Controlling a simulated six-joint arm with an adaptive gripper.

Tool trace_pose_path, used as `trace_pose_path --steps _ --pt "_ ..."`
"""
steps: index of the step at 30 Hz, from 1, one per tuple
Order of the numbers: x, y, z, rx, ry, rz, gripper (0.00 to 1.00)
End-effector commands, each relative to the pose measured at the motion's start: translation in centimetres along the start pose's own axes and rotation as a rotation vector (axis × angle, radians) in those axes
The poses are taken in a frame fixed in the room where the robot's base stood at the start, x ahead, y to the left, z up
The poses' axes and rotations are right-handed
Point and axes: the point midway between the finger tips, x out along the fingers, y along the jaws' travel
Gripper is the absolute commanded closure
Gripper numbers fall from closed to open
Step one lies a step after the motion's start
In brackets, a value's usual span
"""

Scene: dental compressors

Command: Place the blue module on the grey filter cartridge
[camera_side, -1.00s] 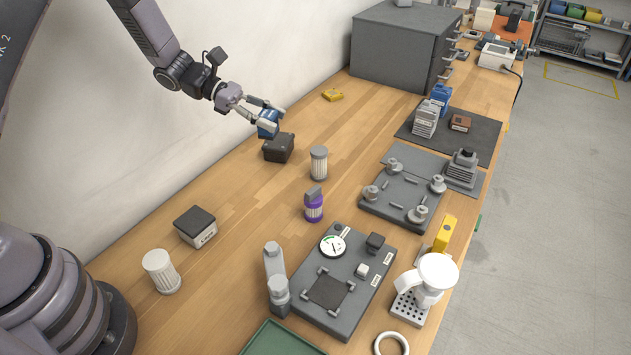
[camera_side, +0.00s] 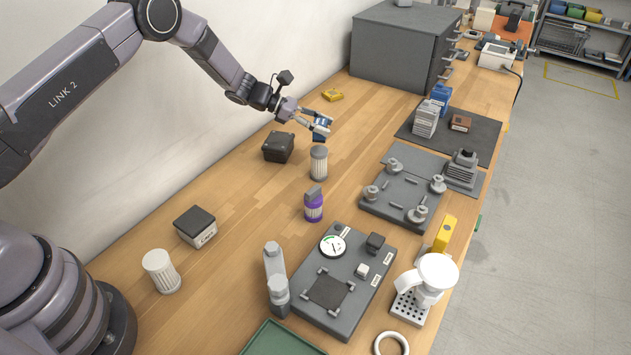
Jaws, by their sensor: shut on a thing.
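My gripper (camera_side: 320,124) is shut on the blue module (camera_side: 320,135), which is partly hidden by the fingers. It holds the module in the air, close above the top of a grey filter cartridge (camera_side: 319,165). The cartridge is a short upright cylinder with a ribbed pale body and grey ends, standing on the wooden bench. In this view the module appears just above the cartridge's top, with a small gap between them. I cannot tell exactly how well the two line up in depth.
A black box (camera_side: 278,147) stands left of the cartridge, and a purple-and-grey canister (camera_side: 313,206) stands in front of it. A grey fixture plate (camera_side: 402,200) lies to the right. A yellow piece (camera_side: 332,95) lies behind. A white ribbed cylinder (camera_side: 161,271) stands front left.

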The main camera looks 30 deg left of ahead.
Motion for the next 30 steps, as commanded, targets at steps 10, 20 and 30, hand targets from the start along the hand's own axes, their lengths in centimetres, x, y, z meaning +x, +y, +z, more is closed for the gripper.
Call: trace_pose_path --steps 10,20,30 --pt "1.3 0.1 -2.9 0.001 -0.001 0.0 0.99" --pt "1.4 0.1 -3.2 0.0 0.0 -0.001 0.52" --pt "1.4 0.0 -3.2 0.0 0.0 -0.001 0.36"
